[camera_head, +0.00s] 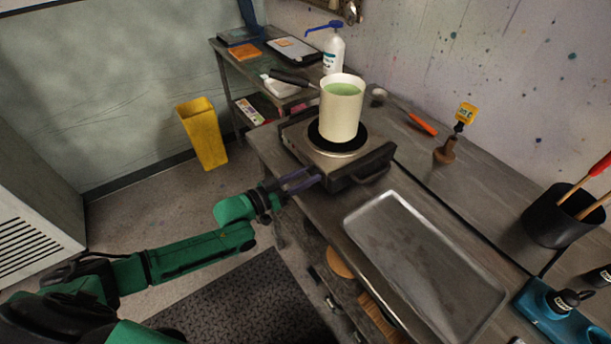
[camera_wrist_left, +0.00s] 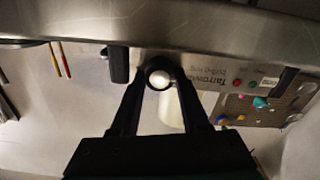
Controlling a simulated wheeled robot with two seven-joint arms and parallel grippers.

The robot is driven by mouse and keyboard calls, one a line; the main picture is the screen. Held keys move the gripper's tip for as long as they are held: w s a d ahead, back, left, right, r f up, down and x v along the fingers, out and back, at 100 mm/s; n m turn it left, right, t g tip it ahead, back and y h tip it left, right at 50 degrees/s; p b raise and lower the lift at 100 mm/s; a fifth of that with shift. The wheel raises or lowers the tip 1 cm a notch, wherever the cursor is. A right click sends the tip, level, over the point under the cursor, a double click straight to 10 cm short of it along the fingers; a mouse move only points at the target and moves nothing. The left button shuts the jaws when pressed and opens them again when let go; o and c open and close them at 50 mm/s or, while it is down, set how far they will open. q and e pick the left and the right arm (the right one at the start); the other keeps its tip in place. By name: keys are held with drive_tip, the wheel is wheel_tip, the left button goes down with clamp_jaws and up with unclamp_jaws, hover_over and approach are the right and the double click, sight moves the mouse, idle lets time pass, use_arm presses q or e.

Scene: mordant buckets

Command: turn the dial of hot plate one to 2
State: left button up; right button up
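Hot plate one (camera_head: 312,160) stands on the steel bench, with a tall white pot (camera_head: 341,115) of green liquid on its round black burner. My left gripper (camera_head: 303,181) reaches in from the left to the front of the hot plate. In the left wrist view, upside down, the dial (camera_wrist_left: 160,78) shows as a dark ring with a pale centre, between the two fingertips of my left gripper (camera_wrist_left: 161,70). The fingers appear to touch it on both sides. The dial's number marks and pointer cannot be read. The right gripper is not in view.
A metal tray (camera_head: 425,270) lies on the bench right of the hot plate. A screwdriver (camera_head: 421,124), a yellow-topped gauge (camera_head: 465,113) and a black pot (camera_head: 555,218) stand or lie farther right. A side table (camera_head: 230,62) and yellow bin (camera_head: 203,133) are behind.

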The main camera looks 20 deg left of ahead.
use_arm(q)
drive_tip(key=c, duration=0.5)
clamp_jaws()
drive_tip(key=shift+m, duration=0.3)
drive_tip(key=m, duration=0.3)
drive_tip(key=m+b, duration=0.1)
drive_tip(key=m, duration=0.3)
drive_tip(key=shift+f, duration=0.1)
drive_tip(key=m+b, duration=0.1)
drive_tip(key=m, duration=0.2)
drive_tip(key=shift+m+b, duration=0.3)
drive_tip(key=shift+s+d+m+b, duration=0.1)
drive_tip(key=shift+m+b, duration=0.5)
drive_tip(key=shift+m, duration=0.9)
